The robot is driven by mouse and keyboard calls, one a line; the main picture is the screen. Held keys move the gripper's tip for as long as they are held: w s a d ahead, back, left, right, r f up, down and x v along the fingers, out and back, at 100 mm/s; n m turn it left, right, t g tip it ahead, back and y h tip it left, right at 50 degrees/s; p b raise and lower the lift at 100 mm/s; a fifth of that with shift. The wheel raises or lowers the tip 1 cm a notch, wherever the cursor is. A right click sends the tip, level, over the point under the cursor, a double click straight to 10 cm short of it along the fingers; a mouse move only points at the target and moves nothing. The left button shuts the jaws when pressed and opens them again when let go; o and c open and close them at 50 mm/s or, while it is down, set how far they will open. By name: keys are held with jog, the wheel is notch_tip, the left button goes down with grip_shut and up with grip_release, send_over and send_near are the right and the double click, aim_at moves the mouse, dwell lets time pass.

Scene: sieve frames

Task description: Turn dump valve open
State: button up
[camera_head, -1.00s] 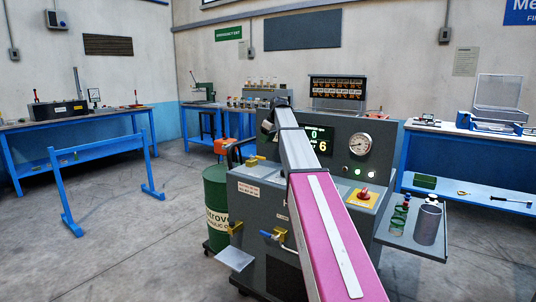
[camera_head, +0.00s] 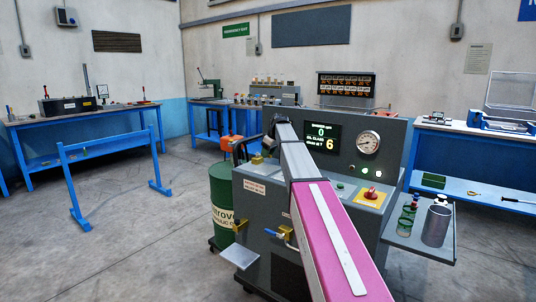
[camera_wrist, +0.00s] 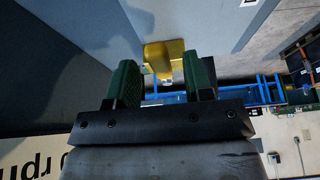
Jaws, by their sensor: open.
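My gripper (camera_wrist: 162,82) is open, with two green fingers apart. In the wrist view a yellow piece (camera_wrist: 163,56) lies just ahead of the fingertips, in line with the gap. I cannot tell whether they touch it. In the head view the dark end of my arm hangs over the left top edge of the grey machine (camera_head: 262,207), near a small yellow part (camera_head: 257,159). A valve with a blue lever (camera_head: 273,233) sits lower on the machine's front. I see no readable label that marks the dump valve.
A green drum (camera_head: 223,205) stands at the machine's left. A side shelf (camera_head: 408,238) at the right holds a bottle (camera_head: 406,221) and a grey cylinder (camera_head: 436,226). A blue frame (camera_head: 113,152) stands on the open floor at the left. My pink arm link covers part of the machine.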

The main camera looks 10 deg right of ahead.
jog(key=shift+f, duration=0.15)
grip_shut()
